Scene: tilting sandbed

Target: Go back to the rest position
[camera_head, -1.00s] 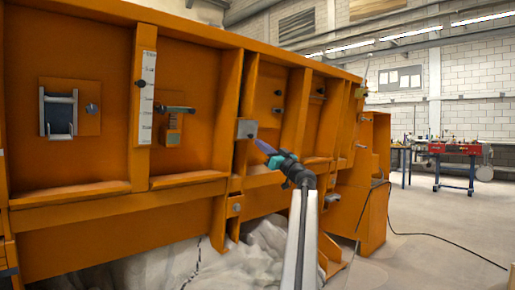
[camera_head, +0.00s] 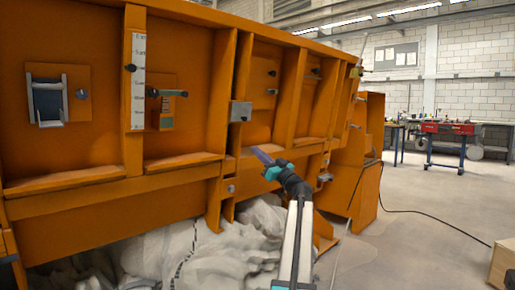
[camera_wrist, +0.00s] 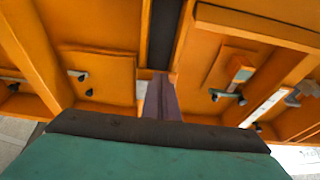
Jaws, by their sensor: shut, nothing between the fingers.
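My gripper (camera_head: 262,156) is in front of the lower middle of the orange sandbed frame (camera_head: 110,185) in the head view. Its purple fingers are shut together with nothing between them, and they point up and left. I cannot tell whether the tip touches the frame. In the wrist view my gripper (camera_wrist: 170,85) points at the orange panels, with the fingers closed along the middle. My arm reaches up from the bottom of the head view.
Pale sacks (camera_head: 190,250) lie under the frame. A wooden box (camera_head: 503,265) stands at the lower right. A black cable (camera_head: 430,220) crosses the floor. A red workbench (camera_head: 447,130) stands far back right. The floor between is mostly clear.

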